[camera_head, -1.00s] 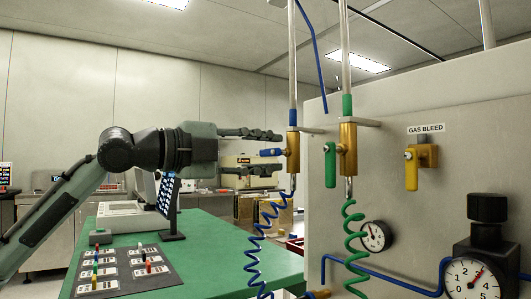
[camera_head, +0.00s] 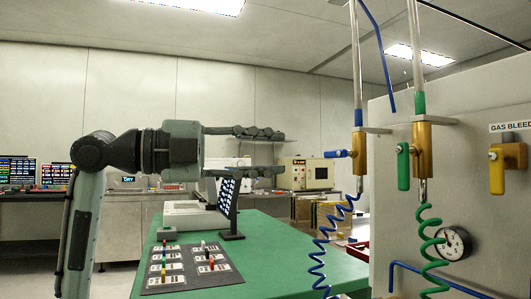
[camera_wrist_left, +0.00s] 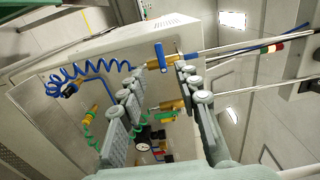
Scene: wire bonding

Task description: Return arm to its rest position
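My left arm comes in at the left of the head view, its forearm raised and its wrist level. My left gripper (camera_head: 280,152) points right with its two fingers spread apart and nothing between them. It is left of the blue valve handle (camera_head: 338,154), with a gap between in the picture. That handle lies level; the green valve handle (camera_head: 403,167) hangs down. In the left wrist view the two fingers of the gripper (camera_wrist_left: 162,75) are also apart, with the blue handle (camera_wrist_left: 161,56) beyond them. My right gripper is in neither view.
The gas panel (camera_head: 480,125) with a yellow handle (camera_head: 496,168) stands at the right. Coiled blue (camera_head: 325,240) and green (camera_head: 428,235) hoses hang before it. Below the arm, the green bench (camera_head: 265,260) carries a dark mat (camera_head: 155,284) and a tilted screen (camera_head: 227,205).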

